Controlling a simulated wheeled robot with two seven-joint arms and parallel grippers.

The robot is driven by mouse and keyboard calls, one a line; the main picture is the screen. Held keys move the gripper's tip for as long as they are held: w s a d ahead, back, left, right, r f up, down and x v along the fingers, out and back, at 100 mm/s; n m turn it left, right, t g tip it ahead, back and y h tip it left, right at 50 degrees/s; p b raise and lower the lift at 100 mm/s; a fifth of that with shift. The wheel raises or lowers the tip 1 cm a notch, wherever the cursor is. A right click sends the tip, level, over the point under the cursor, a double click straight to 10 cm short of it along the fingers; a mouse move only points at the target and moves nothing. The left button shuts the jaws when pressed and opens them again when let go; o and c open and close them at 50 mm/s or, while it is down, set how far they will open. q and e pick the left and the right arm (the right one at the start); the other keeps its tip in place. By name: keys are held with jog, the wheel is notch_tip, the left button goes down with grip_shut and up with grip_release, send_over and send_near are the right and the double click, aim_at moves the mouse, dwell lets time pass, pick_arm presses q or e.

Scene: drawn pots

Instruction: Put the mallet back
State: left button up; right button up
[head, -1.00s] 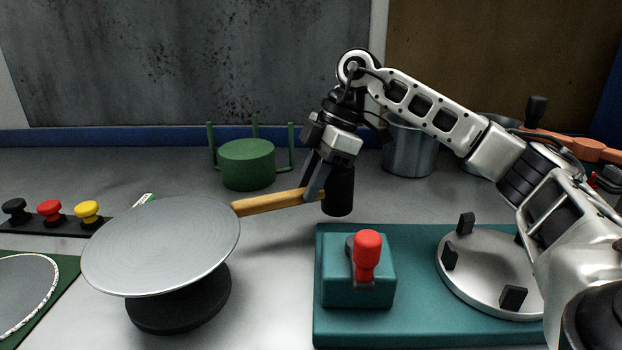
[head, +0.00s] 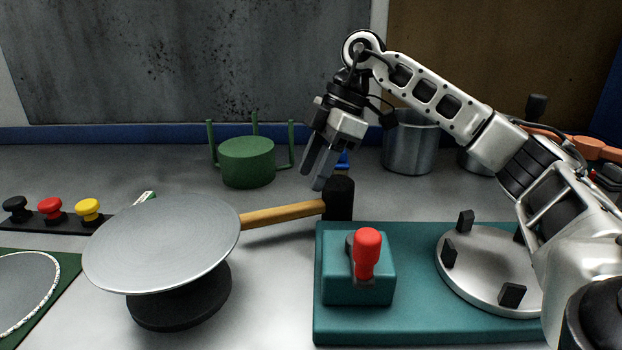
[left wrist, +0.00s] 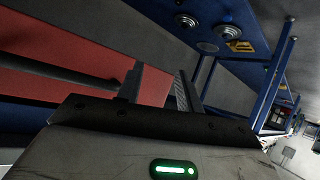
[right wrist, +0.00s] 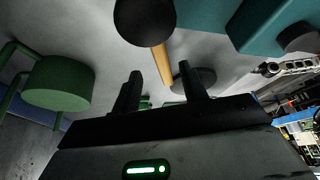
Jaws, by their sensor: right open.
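The mallet has a black head (head: 339,199) and a wooden handle (head: 285,214). It lies on the grey table behind the teal board, its handle pointing left and its far end hidden behind the round grey plate. My right gripper (head: 317,182) is open and empty, just above and left of the mallet head. In the right wrist view the black mallet head (right wrist: 145,20) and part of the handle (right wrist: 161,64) show beyond the open fingers. My left gripper (left wrist: 160,85) shows only in its own wrist view, its fingers apart with nothing between them, away from the mallet.
A round grey plate (head: 160,243) on a black foot stands at front left. A green round stand with posts (head: 247,161) is behind. A teal board (head: 420,325) carries a red-handled lever (head: 367,252) and a metal disc (head: 480,280). Metal pots (head: 410,143) stand at the back.

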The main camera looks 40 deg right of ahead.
jog(key=p+v, duration=0.1)
jog(key=v, duration=0.9)
jog(key=shift+r, duration=0.1)
